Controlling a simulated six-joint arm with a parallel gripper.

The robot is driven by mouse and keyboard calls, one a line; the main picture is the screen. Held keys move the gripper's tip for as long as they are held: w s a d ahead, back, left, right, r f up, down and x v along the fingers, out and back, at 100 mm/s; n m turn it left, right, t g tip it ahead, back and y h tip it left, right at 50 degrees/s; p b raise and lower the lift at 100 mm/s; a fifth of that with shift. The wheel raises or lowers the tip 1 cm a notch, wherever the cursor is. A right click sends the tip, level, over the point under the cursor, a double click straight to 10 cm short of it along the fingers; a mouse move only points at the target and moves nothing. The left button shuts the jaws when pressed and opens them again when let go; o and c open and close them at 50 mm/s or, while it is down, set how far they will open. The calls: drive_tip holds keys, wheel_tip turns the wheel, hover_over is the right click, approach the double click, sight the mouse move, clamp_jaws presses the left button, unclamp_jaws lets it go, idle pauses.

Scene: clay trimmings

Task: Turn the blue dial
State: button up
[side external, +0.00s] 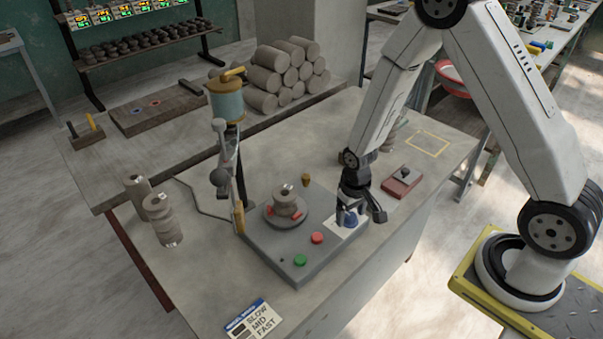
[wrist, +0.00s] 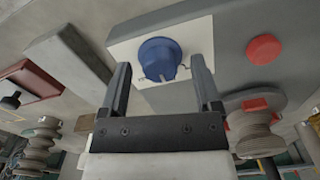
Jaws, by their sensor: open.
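The blue dial (wrist: 158,58) sits on a white plate (wrist: 125,50) on the grey machine base. In the side view the dial (side external: 351,220) is partly hidden by my gripper (side external: 360,213). In the wrist view my gripper (wrist: 162,75) is open, with one finger to each side of the dial's lower part. I cannot tell whether the fingers touch it. A light pointer mark shows on the dial's lower edge.
The grey base (side external: 285,272) also carries a red button (side external: 317,238), a green button (side external: 300,260) and a round turntable (side external: 272,217) with a grey clay piece (side external: 286,200). A red-brown block (side external: 402,182) lies behind my gripper. A speed card (side external: 253,320) lies in front.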

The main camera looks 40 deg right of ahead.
sight(351, 216)
drive_tip(key=shift+r, duration=3.8)
drive_tip(key=shift+s+a+r, duration=0.15)
drive_tip(key=shift+s+r, duration=0.1)
drive_tip(key=shift+r, duration=0.3)
drive_tip(key=s+a+r+n+t, duration=0.2)
drive_tip(key=s+r, duration=0.4)
drive_tip(key=r, duration=0.1)
drive_tip(key=shift+r+t, duration=0.15)
drive_tip(key=shift+t, duration=0.15)
